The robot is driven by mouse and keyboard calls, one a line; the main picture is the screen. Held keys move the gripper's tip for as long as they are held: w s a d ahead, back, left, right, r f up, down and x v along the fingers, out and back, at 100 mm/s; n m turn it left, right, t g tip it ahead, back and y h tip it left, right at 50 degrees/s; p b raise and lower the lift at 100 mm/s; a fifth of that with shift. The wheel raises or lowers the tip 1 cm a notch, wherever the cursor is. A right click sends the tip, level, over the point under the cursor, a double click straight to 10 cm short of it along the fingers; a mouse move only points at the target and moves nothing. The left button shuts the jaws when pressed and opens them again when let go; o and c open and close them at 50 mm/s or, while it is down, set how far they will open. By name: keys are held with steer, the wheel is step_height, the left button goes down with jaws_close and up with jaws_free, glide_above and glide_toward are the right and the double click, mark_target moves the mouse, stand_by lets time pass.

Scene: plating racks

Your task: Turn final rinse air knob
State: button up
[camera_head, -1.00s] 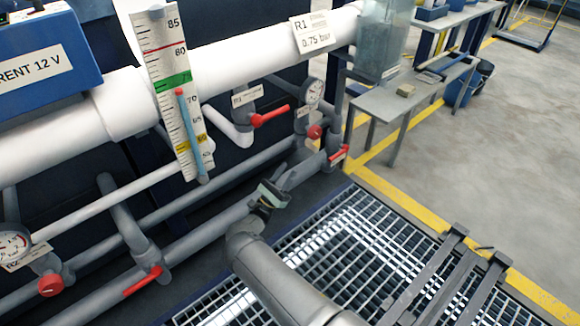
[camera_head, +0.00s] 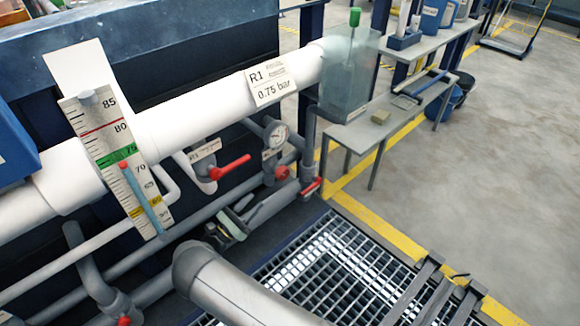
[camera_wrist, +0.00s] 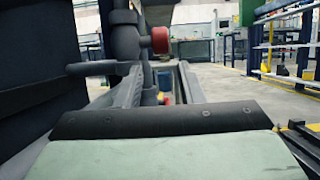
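A round red knob (camera_head: 281,173) sits on the pipework below a dial gauge (camera_head: 276,133), near the R1 sign (camera_head: 272,84) reading 0.75 bar. A red knob also shows ahead in the wrist view (camera_wrist: 160,40), on a grey vertical fitting. My gripper (camera_head: 240,212) is low and left of the knob in the head view, beside the grey pipes and apart from the knob. In the wrist view its two fingers (camera_wrist: 163,82) stand apart with nothing between them. The gauge's needle is too small to read.
Red lever handles (camera_head: 230,167) and (camera_head: 311,187) flank the knob. A thermometer board (camera_head: 105,150) stands at left, before the white pipe (camera_head: 200,115). A floor grating (camera_head: 330,265) lies below. A bench (camera_head: 370,130) stands to the right, with open floor beyond.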

mark_target(282, 172)
steer(key=b+x, duration=0.1)
steer(key=x, duration=1.3)
steer(key=shift+w+d+r+b, duration=0.15)
steer(key=shift+b, duration=0.2)
steer(key=c, duration=0.7)
steer(key=shift+f+t+h+b, duration=0.3)
steer(key=shift+f+b, duration=0.15)
steer(key=shift+b, duration=0.6)
steer(key=shift+r+t+h+b, duration=0.1)
steer(key=shift+t+h+b, duration=0.5)
steer(key=shift+b, duration=0.4)
steer(key=shift+r, duration=0.3)
